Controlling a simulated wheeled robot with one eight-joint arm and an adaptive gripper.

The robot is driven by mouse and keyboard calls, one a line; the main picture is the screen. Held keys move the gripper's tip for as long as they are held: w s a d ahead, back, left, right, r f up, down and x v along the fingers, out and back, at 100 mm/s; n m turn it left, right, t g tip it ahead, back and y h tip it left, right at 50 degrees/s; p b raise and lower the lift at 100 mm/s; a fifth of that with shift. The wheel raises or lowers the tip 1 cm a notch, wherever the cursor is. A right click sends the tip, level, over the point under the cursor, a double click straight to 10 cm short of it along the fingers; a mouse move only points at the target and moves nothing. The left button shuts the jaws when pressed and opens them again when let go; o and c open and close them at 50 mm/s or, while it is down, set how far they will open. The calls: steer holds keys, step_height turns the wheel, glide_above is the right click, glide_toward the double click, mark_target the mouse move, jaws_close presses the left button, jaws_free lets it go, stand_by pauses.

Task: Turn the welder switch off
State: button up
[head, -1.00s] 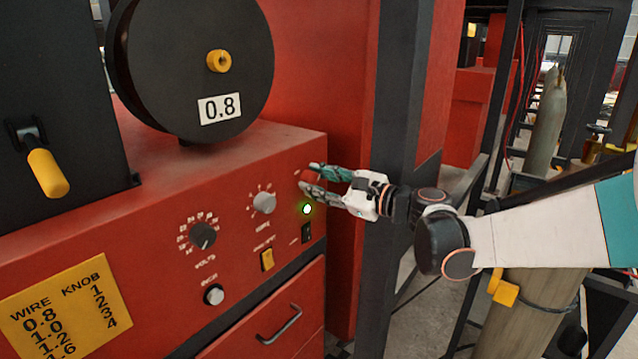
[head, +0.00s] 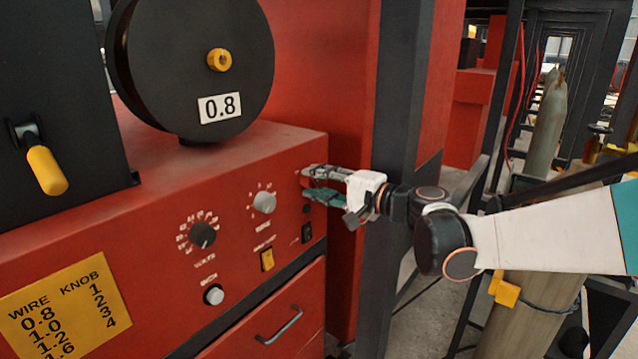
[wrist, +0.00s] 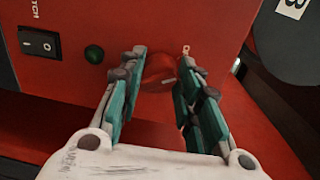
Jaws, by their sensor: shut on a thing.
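The welder's red front panel (head: 150,243) carries a red rotary switch (wrist: 160,68) at its upper right corner. The switch sits between the fingertips of my gripper (wrist: 164,70) in the wrist view. In the head view my gripper (head: 308,183) reaches in from the right and its fingers hide most of the switch. The fingers are shut on the switch, one on each side. A small 0 mark (wrist: 186,49) shows beside it. The green indicator lamp (wrist: 94,54) below the switch looks dark in the wrist view.
A black rocker switch (head: 307,233), a yellow switch (head: 267,260), and knobs (head: 203,235) are on the same panel. A wire spool (head: 165,75) stands on top. A dark post (head: 395,130) rises close behind my gripper.

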steer(key=shift+n, duration=1.1)
steer(key=o, duration=1)
steer(key=shift+o, duration=0.2)
steer(key=v, duration=1.2)
steer(key=shift+s+a+f, duration=0.1)
steer(key=shift+s+f, duration=0.05)
